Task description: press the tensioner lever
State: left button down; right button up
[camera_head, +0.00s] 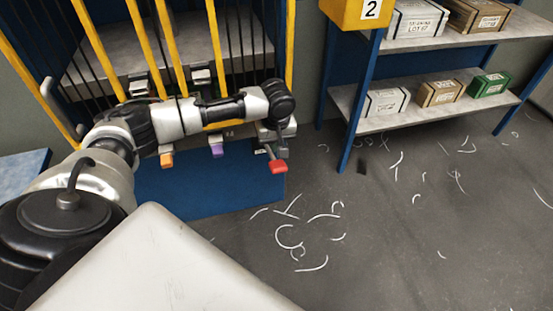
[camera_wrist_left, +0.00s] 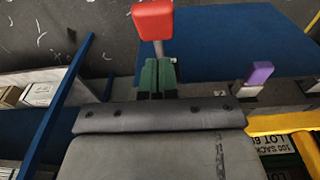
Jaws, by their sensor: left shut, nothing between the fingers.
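Three levers stick out from the front of the blue loom base: one with a red tip (camera_head: 278,166), one with a purple tip (camera_head: 216,150) and one with an orange tip (camera_head: 166,158). No label shows which is the tensioner lever. My left gripper (camera_wrist_left: 158,78) has its green fingers shut with nothing between them. In the left wrist view the red tip (camera_wrist_left: 153,20) stands straight beyond the fingertips, on a metal stem. I cannot tell whether the fingers touch the stem. The purple tip (camera_wrist_left: 260,73) is to the right. My right gripper is out of view.
The loom's blue base (camera_head: 210,190) and yellow uprights (camera_head: 216,40) stand close behind my arm. A blue-framed shelf (camera_head: 400,115) with several boxes is at the right. White thread scraps (camera_head: 290,240) lie on the open floor.

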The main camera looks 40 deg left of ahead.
aim_at(276, 164)
pick_arm(q)
jog(key=shift+s+d+f+b, duration=0.15)
jog(key=shift+s+d+f, duration=0.05)
jog(key=shift+f, duration=0.4)
jog(key=shift+s+d+f+b, duration=0.15)
jog(key=shift+d+f, duration=0.1)
jog(key=shift+f, duration=0.3)
jog(key=shift+s+d+f+b, duration=0.15)
jog(key=shift+s+d+f, duration=0.05)
jog(key=shift+f, duration=0.4)
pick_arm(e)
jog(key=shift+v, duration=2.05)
